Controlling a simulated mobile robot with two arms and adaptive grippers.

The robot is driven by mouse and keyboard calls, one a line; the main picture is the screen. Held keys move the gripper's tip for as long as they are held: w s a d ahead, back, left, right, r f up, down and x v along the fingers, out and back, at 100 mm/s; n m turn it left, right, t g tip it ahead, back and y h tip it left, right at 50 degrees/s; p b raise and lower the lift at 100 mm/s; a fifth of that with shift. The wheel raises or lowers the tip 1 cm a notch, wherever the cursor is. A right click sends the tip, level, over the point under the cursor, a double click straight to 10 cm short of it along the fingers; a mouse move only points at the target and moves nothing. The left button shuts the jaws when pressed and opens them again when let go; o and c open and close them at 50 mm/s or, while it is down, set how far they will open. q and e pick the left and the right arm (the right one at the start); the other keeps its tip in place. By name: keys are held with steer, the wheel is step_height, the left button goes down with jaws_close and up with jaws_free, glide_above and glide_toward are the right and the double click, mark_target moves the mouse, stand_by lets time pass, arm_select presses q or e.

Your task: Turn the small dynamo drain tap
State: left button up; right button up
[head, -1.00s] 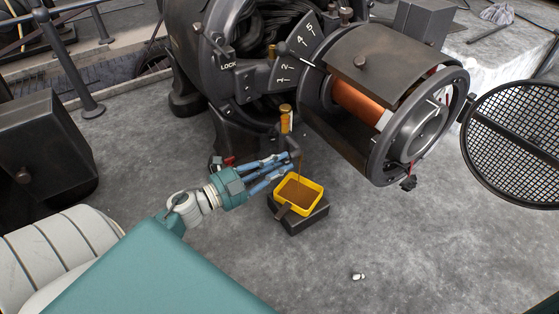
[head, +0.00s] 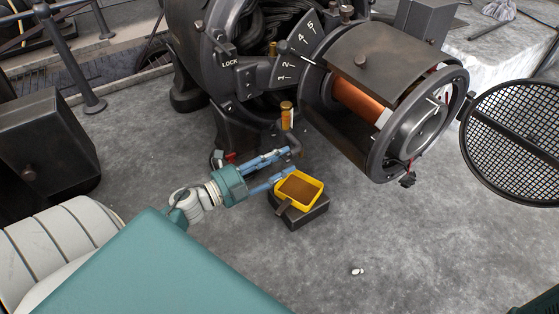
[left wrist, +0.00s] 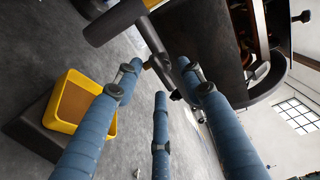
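The small drain tap (head: 294,150) is a dark bent pipe low on the dynamo's front, below a brass cup. In the left wrist view its dark pipework (left wrist: 115,22) shows beyond my fingers, with a thin dark bar running down from it. My left gripper (head: 283,162) is beside the tap, fingers spread and nothing held between them. In the left wrist view the blue fingers (left wrist: 160,125) stand apart. Whether a fingertip touches the tap is unclear. A yellow tray (head: 318,199) of brown liquid sits below the tap. My right gripper is out of view.
The tray rests on a dark block (head: 305,218). The dynamo's large drum (head: 390,60) overhangs above right, with an open round mesh cover (head: 515,130) beside it. A dark box (head: 40,150) stands left. The floor in front is mostly clear.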

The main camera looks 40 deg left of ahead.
arm_select(q)
steer(key=shift+s, duration=0.1)
steer(key=v, duration=1.2)
